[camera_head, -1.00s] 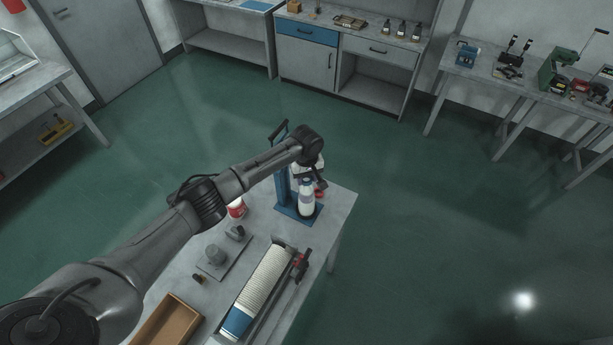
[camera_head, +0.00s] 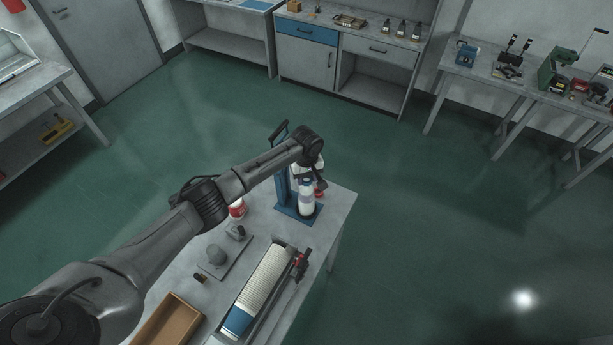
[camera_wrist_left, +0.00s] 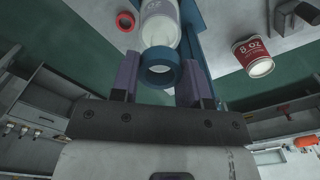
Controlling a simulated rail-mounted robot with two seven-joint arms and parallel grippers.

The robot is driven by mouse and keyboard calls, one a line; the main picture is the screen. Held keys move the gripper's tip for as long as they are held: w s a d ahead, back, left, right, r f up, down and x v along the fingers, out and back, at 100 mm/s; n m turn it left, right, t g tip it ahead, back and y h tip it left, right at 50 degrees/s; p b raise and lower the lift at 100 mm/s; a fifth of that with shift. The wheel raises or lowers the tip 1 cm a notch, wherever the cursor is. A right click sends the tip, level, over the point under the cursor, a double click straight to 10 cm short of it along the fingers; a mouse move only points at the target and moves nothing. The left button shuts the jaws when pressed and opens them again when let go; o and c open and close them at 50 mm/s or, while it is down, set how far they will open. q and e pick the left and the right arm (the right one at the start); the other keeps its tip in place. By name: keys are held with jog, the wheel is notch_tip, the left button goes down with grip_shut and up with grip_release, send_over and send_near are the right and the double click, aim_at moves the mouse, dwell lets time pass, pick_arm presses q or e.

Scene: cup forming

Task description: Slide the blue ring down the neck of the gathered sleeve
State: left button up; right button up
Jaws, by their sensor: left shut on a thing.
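The blue ring (camera_wrist_left: 160,71) sits between the two purple fingers of my left gripper (camera_wrist_left: 157,80) in the left wrist view. The gripper is shut on it. A pale cup-like sleeve (camera_wrist_left: 159,24) with a purple-grey printed band is just beyond the ring, its white end toward the ring. I cannot tell whether the ring is around its neck or only in line with it. In the head view my left gripper (camera_head: 313,178) is above the white sleeve (camera_head: 306,200) at the blue stand (camera_head: 289,209). The ring is hard to make out there. My right gripper is out of view.
A red "8 OZ" cup (camera_wrist_left: 257,56) stands beside the stand, and a small red ring (camera_wrist_left: 125,21) lies on its other side. A long rack of stacked cups (camera_head: 265,285), a grey block plate (camera_head: 222,262) and a wooden tray (camera_head: 168,322) occupy the table's nearer part.

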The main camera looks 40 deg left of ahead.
aim_at(306, 185)
pick_arm(q)
jog(key=shift+p, duration=0.35)
dwell(0.9)
jog(key=shift+p, duration=0.45)
dwell(0.4)
jog(key=shift+f+b, duration=0.6)
jog(key=shift+f, duration=0.4)
jog(key=shift+f+b, duration=0.55)
jog(key=shift+f, duration=0.35)
jog(key=shift+f+b, duration=0.3)
jog(key=shift+f, duration=0.15)
jog(key=o, duration=1)
